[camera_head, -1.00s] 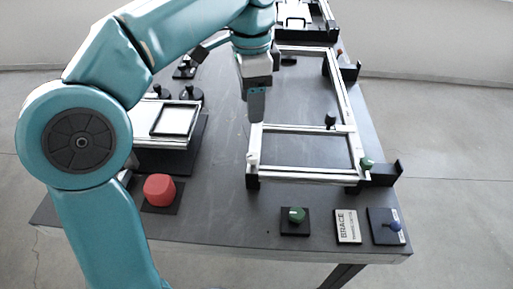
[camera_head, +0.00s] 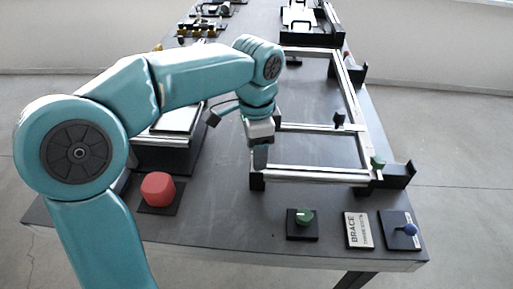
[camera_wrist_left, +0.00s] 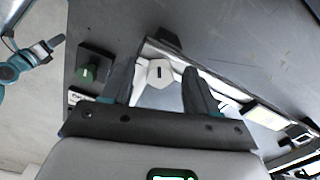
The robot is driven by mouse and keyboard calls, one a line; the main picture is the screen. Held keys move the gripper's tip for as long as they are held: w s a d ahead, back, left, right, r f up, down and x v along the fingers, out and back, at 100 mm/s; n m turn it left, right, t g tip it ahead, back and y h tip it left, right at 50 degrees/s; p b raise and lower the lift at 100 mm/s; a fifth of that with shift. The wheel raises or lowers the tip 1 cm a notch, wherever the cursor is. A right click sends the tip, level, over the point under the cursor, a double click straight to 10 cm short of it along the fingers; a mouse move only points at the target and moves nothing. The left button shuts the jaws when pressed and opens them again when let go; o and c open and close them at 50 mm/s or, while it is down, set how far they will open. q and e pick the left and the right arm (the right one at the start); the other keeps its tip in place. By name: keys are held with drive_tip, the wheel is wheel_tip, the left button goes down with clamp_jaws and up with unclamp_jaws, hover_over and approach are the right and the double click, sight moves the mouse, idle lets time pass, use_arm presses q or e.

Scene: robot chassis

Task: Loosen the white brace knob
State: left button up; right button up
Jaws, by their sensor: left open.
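The white brace knob (camera_wrist_left: 160,74) sits on the near-left corner of the silver chassis frame (camera_head: 310,174). In the left wrist view it is a pale, roughly hexagonal knob with a dark slot. My left gripper (camera_head: 260,158) points down over that corner and hides the knob in the head view. In the left wrist view its two dark fingers (camera_wrist_left: 157,84) are open, one on each side of the knob, with gaps visible. Whether the tips are level with the knob is unclear. Part of my right gripper (camera_wrist_left: 50,46) shows small at the left edge there; its jaw state is unclear.
A green knob (camera_head: 377,163) and a black knob (camera_head: 339,117) are on the frame. A green dial (camera_head: 304,216), a BRACE label (camera_head: 358,230) and a blue knob (camera_head: 410,229) lie along the front. A red button (camera_head: 158,188) stands at left.

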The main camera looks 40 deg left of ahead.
use_arm(q)
drive_tip(key=shift+c, duration=0.3)
drive_tip(key=c, duration=1)
